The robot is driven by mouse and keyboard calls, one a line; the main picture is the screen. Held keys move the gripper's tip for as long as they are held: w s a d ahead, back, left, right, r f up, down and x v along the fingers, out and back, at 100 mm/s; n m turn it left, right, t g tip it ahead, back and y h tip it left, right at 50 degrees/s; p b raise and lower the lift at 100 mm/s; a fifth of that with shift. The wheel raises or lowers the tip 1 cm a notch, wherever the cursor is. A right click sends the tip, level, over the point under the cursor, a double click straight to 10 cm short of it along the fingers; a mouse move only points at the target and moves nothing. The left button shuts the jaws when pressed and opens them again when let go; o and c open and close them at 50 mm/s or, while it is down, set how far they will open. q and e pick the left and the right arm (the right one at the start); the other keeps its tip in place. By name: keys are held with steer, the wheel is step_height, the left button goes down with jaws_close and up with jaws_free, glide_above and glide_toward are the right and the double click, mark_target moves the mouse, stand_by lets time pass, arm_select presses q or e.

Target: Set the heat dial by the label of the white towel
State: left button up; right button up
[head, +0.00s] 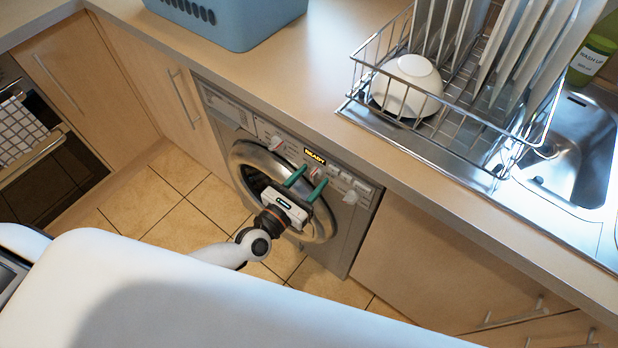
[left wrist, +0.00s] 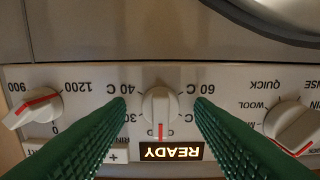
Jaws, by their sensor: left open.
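The heat dial (left wrist: 160,105) is a white knob with a red line in the upside-down left wrist view. Its red line points down in that picture, toward the lit READY display (left wrist: 171,151). Labels 40 C and 60 C show to either side of it; others are partly hidden. My left gripper (head: 306,178) is open, its green fingers reaching to the washing machine's panel. In the left wrist view its fingertips stand on either side of the dial, with a gap at each side. No white towel or towel label can be made out. My right gripper is not in view.
A spin dial (left wrist: 33,107) and a programme dial (left wrist: 293,124) flank the heat dial. The round washer door (head: 246,156) is below the panel. A blue basket (head: 232,25), dish rack (head: 470,118) and sink (head: 575,140) are on the counter. A checked cloth (head: 20,130) hangs at left.

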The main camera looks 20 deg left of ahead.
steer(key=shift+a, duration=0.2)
arm_select(q)
steer(key=shift+c, duration=1)
steer(key=c, duration=0.8)
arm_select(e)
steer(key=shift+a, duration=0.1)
arm_select(q)
steer(key=shift+m, duration=0.3)
